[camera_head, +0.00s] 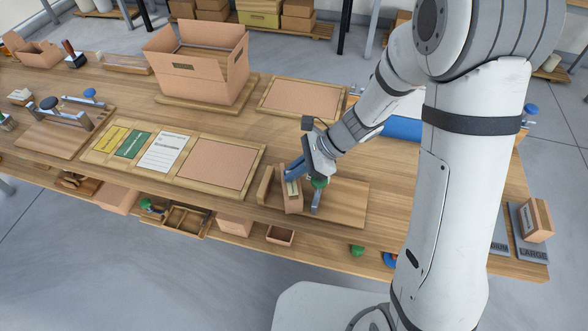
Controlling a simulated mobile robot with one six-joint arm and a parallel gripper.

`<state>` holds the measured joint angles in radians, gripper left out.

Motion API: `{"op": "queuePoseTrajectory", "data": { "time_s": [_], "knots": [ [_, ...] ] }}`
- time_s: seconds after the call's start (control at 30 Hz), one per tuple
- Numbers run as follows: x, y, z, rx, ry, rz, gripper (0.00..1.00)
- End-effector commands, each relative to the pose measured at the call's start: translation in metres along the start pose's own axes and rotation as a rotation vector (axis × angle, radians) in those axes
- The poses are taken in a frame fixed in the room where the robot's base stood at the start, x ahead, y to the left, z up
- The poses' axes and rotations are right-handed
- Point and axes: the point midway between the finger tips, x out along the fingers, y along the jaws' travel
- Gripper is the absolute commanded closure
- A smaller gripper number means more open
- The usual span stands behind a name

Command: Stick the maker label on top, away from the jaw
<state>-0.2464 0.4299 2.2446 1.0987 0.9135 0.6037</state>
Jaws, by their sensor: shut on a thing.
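A small brown carton (292,202) stands upright in a wooden holding fixture (345,204) at the front middle of the bench. A wooden jaw block (266,184) is on its left, and a metal clamp with a green knob (318,183) is on its right. My gripper (293,176), with blue fingers, is at the carton's top, shut on what looks like a small pale label (293,188). The label appears at the carton's top face; I cannot tell whether it touches. The fingers hide part of the top.
A label board with yellow (111,139), green (133,145) and white (162,152) sheets lies left of the fixture, beside an empty framed pad (218,163). An open carton (199,69) stands behind. Another clamp fixture (60,115) is at far left.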

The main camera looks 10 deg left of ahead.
Motion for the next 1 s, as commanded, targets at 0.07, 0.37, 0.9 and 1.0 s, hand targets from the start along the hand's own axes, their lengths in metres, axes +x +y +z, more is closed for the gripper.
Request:
{"op": "queuePoseTrajectory", "data": {
  "time_s": [0.07, 0.37, 0.9, 1.0],
  "knots": [
    [0.0014, 0.0000, -0.0015, 0.000, 0.000, 0.000, 1.00],
    [0.0006, 0.0000, -0.0015, 0.001, 0.000, -0.001, 1.00],
    [0.0005, -0.0001, -0.0013, 0.001, 0.000, -0.001, 0.69],
    [0.0002, -0.0001, -0.0012, 0.001, 0.000, -0.001, 0.69]
  ]
}}
